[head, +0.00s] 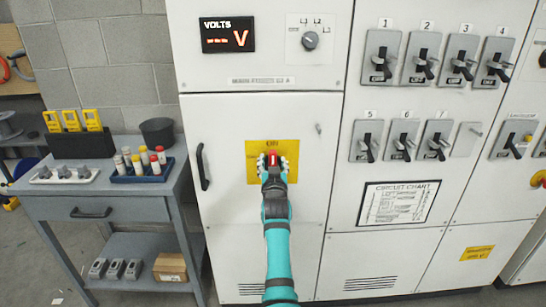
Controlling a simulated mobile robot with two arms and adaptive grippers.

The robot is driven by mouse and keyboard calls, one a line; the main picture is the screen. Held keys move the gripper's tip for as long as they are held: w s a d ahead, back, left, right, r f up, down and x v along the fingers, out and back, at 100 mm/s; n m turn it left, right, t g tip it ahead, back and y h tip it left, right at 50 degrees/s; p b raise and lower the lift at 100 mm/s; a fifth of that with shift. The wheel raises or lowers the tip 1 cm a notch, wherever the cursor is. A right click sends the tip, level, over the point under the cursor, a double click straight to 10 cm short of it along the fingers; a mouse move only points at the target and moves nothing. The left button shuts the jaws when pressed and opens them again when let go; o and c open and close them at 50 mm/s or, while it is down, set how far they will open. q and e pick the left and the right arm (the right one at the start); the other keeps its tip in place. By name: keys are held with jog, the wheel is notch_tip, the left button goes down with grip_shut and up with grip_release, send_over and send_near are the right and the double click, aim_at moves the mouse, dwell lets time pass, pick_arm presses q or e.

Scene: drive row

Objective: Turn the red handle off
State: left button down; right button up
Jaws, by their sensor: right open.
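The red handle (273,159) sits on a yellow plate (260,178) on the lower left door of the white cabinet. It appears upright, and text above it is partly legible as "ON". My right gripper (274,163) is at the handle, with its fingers apart on either side of it. Whether the fingers touch the handle cannot be told. The gripper and the teal arm hide the lower middle of the plate. My left gripper is not in view.
Several numbered black switches (382,58) fill the panel at the right. A black door handle (203,166) sticks out left of the yellow plate. A grey cart (109,205) with fuses, yellow meters and a black cup stands at the left, close to the cabinet.

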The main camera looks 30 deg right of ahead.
jog(key=shift+w+d, duration=0.25)
jog(key=shift+w, duration=0.05)
jog(key=shift+s+a+r, duration=0.25)
jog(key=shift+c, duration=2.3)
jog(key=c, duration=0.4)
grip_shut()
jog(key=shift+f, duration=0.1)
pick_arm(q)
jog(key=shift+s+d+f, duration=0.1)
